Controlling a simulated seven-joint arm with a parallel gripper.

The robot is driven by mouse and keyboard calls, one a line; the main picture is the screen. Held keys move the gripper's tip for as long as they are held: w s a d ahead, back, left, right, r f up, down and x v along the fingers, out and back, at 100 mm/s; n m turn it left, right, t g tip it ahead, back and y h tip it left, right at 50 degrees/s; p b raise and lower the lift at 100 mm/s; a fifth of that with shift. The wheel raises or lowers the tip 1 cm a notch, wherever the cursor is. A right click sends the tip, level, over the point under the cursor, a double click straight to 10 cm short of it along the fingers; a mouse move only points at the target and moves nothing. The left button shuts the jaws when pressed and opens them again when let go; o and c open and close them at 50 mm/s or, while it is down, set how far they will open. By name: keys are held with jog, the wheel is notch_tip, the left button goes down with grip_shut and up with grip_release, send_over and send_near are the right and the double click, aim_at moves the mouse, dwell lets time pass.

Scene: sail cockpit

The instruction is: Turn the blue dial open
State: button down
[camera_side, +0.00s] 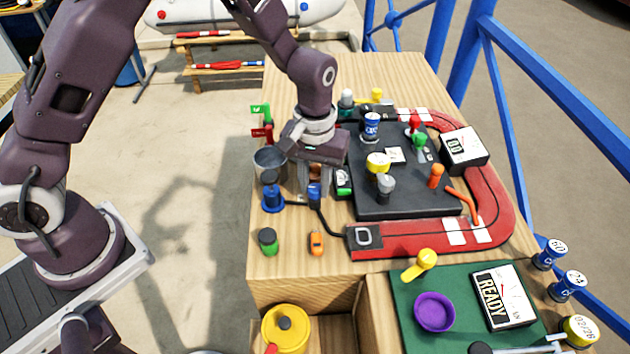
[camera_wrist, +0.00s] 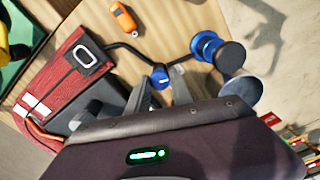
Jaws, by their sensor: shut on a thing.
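The blue dial (camera_side: 314,193) is a small blue knob with a pale mark. It stands on the wooden table near its left side, on a dark line leading to the red mat. It also shows in the wrist view (camera_wrist: 160,75), between my fingertips. My gripper (camera_side: 313,185) points down over the dial with its fingers closed on either side of it. In the wrist view my gripper (camera_wrist: 161,84) holds the dial near its tips. The dial's lower part is hidden in the wrist view.
A blue spool-like post (camera_side: 271,195) stands close left of the dial, with a grey bucket (camera_side: 269,163) behind it. The red mat (camera_side: 400,240) and dark board (camera_side: 400,205) lie right.

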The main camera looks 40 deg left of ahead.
aim_at(314, 188)
jog(key=c, duration=1.1)
grip_release()
jog(key=shift+r, duration=0.1)
notch_tip(314, 188, up, 7)
jog(key=shift+r, duration=0.15)
jog(key=s+a+r+m+t+h, duration=0.1)
jog(key=s+a+r, duration=0.1)
jog(key=s+r, duration=0.4)
jog(key=s+a+r+m+t, duration=0.1)
jog(key=s+a+r+t, duration=0.2)
jog(key=r, duration=0.6)
jog(key=s+a+m, duration=0.1)
jog(key=s, duration=0.3)
jog(key=s+a+t, duration=0.1)
jog(key=s, duration=0.4)
jog(key=s+a+r+m+y, duration=0.1)
jog(key=s, duration=0.3)
jog(key=shift+s+a+r+m+t, duration=0.1)
jog(key=shift+s+a+m+t, duration=0.2)
jog(key=shift+s, duration=0.1)
